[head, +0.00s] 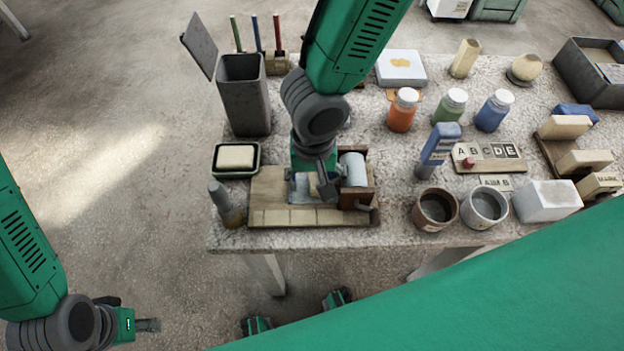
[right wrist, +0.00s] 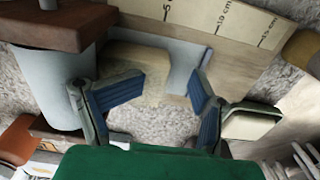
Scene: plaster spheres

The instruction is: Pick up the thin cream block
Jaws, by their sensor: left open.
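A cream-tan block (right wrist: 137,62) lies on the bench fixture, just beyond my right gripper's fingers in the right wrist view. In the head view only a small part of it (head: 314,184) shows beside the fingers. My right gripper (right wrist: 168,92) is open, its blue-padded fingers apart with nothing between them. In the head view it (head: 322,186) points down over the wooden board (head: 290,216). I cannot tell whether a finger touches the block. My left gripper (head: 148,325) is open and empty, off the table at lower left.
A grey cylinder (head: 353,168) stands close right of my right gripper. Left is a dark dish (head: 217,172) with a cream bar (head: 236,157). Other cream blocks (head: 564,127) sit at the far right. Bottles (head: 402,110) and two cups (head: 436,207) stand right of the board.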

